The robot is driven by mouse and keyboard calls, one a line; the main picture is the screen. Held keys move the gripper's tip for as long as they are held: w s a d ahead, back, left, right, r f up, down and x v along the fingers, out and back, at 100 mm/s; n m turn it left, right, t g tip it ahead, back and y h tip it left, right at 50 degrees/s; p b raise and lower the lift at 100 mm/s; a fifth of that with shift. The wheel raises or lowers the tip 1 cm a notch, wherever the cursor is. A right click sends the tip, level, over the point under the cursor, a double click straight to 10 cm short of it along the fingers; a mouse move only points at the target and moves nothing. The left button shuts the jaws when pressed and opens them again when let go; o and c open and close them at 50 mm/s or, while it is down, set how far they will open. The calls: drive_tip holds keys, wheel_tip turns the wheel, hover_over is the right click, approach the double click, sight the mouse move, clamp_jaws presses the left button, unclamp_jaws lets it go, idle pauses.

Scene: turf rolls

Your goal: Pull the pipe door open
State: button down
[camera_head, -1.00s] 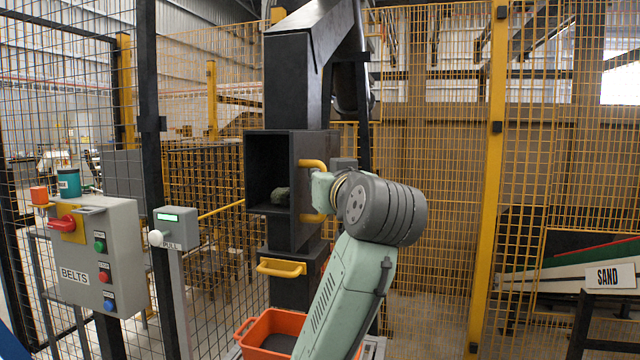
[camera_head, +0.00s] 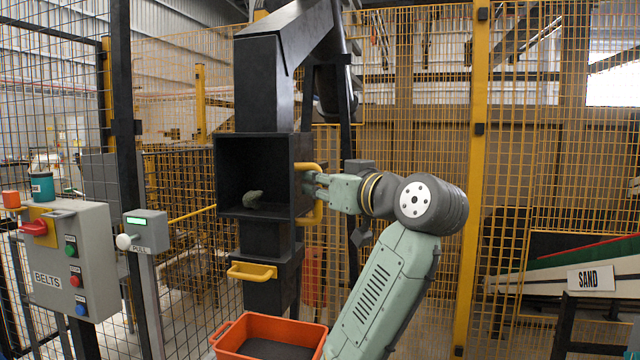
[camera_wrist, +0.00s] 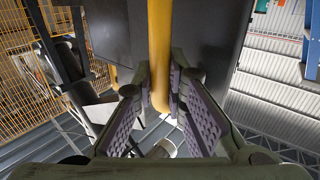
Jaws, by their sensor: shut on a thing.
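The dark pipe (camera_head: 264,90) stands upright with a square box-like opening (camera_head: 222,175) in its front. The opening stands uncovered, and a grey-green lump (camera_head: 252,198) lies inside it. A dark panel (camera_head: 301,180), seen nearly edge-on at the opening's right side, carries a yellow bar handle (camera_head: 305,166); it looks like the pipe door swung open. My gripper (camera_head: 316,186) reaches in from the right and is shut on this handle. In the wrist view the yellow handle (camera_wrist: 160,45) runs between my two padded fingers (camera_wrist: 163,98), with the dark panel (camera_wrist: 115,35) behind.
An orange bin (camera_head: 228,346) with dark contents stands below the pipe, under a small yellow handle (camera_head: 252,271). A grey BELTS control box (camera_head: 70,260) and a PULL post (camera_head: 146,232) stand left. Yellow mesh fencing (camera_head: 420,150) closes the back. A SAND sign (camera_head: 590,280) is right.

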drive_tip(key=shift+a+r, duration=0.2)
drive_tip(key=shift+r, duration=0.2)
drive_tip(key=c, duration=1.6)
unclamp_jaws()
drive_tip(key=v, duration=1.1)
drive_tip(key=shift+s+d+f, duration=0.2)
drive_tip(key=shift+s+f, duration=0.1)
drive_tip(key=shift+f, duration=0.1)
